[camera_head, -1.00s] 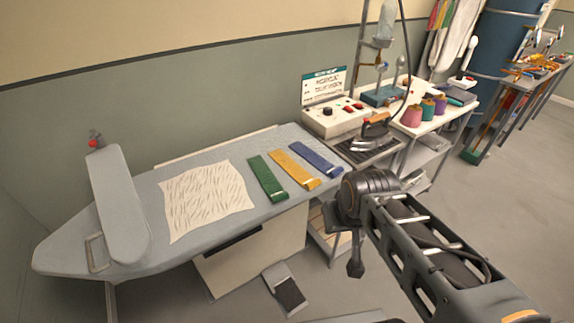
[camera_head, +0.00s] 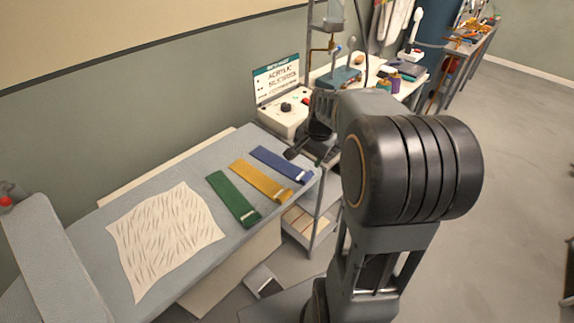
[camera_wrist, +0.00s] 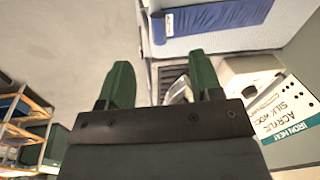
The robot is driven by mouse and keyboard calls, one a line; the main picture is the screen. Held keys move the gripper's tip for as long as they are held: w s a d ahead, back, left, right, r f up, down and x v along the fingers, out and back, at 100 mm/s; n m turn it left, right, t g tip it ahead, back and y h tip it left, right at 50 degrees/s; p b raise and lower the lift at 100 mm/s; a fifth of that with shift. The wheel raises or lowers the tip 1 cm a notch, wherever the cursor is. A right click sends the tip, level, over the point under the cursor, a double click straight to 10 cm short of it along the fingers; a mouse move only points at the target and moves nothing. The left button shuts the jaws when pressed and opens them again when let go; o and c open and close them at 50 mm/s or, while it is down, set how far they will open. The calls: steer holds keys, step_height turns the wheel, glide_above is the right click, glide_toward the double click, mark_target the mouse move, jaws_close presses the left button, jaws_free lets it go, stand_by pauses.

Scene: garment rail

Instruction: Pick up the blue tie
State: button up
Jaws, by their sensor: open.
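The blue tie (camera_head: 282,165) lies flat and folded on the ironing board (camera_head: 190,172), at the right end of a row of three ties. It also shows in the wrist view (camera_wrist: 212,17) near the top, beyond the fingertips. My gripper (camera_wrist: 160,80) is open and empty, with its two green fingers apart. In the head view my gripper (camera_head: 305,156) is by the board's right end, close to the blue tie and partly hidden by my arm.
A yellow tie (camera_head: 259,181) and a green tie (camera_head: 233,198) lie left of the blue one. A patterned cloth (camera_head: 165,235) lies further left. A control box (camera_head: 285,116) with a sign (camera_head: 276,78) stands behind. Shelving with tools (camera_wrist: 22,118) shows in the wrist view.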

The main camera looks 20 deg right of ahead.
step_height(320, 180, down, 2)
steer(key=w+d+m, duration=0.1)
steer(key=d, duration=0.1)
glide_above(304, 179)
step_height(304, 179, down, 6)
steer(key=shift+f+p, duration=0.85)
steer(key=shift+f, duration=2.3)
steer(key=c, duration=1)
